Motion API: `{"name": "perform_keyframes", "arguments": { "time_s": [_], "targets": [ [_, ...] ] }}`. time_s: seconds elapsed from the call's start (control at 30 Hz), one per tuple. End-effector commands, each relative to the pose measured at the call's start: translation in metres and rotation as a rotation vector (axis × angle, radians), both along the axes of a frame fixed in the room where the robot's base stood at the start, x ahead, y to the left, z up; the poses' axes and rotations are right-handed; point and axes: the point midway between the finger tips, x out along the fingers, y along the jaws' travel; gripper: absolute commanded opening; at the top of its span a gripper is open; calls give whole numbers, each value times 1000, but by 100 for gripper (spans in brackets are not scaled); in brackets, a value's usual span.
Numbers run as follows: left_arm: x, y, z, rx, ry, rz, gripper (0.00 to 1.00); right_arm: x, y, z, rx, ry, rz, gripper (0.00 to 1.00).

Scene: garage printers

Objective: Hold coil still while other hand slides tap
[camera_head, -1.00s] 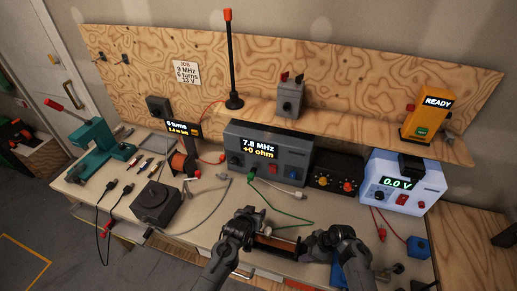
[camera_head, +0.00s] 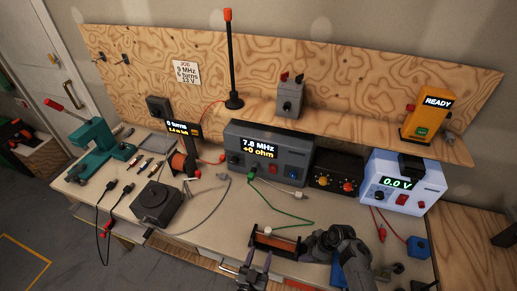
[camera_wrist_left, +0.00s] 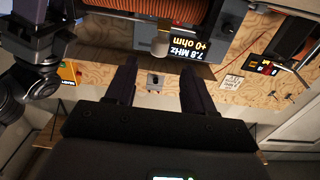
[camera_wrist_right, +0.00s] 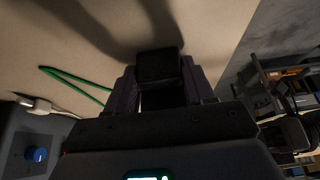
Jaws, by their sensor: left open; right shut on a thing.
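The coil (camera_head: 275,241), orange-brown wire with dark end blocks, lies near the bench's front edge. A pale rod runs along it, with a small white knob (camera_head: 267,231), apparently the tap, near the left end. My left gripper (camera_head: 256,262) is open and empty on the near side of the coil. In the left wrist view the coil (camera_wrist_left: 195,12) and white knob (camera_wrist_left: 162,42) are beyond its fingers. My right gripper (camera_head: 318,241) is at the coil's right end. In the right wrist view it is shut on a dark block (camera_wrist_right: 158,68), apparently the coil's end block.
The meter (camera_head: 268,153) reads 7.8 MHz and +0 ohm. A green lead (camera_head: 283,213) runs from it across the bench towards the coil. A black box (camera_head: 157,203) stands left. The white supply (camera_head: 405,180) reads 0.0 V. Bare bench lies left of the coil.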

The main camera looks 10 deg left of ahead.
Motion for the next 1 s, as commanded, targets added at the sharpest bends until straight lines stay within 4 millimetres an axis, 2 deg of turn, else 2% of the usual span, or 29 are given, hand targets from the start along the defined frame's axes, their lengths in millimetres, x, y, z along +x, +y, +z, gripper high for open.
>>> {"name": "perform_keyframes", "arguments": {
  "time_s": [0.4,0.6,1.0],
  "targets": [
    [51,-6,1,0,0,0,53,-3,0,-3,-1,7,1,0],
    [69,-8,1,-1,-1,0,53,-3,0,-3,-1,6,1,0],
    [80,-9,0,-1,1,0,53,-3,0,-3,-1,6,1,0]
  ]
}}
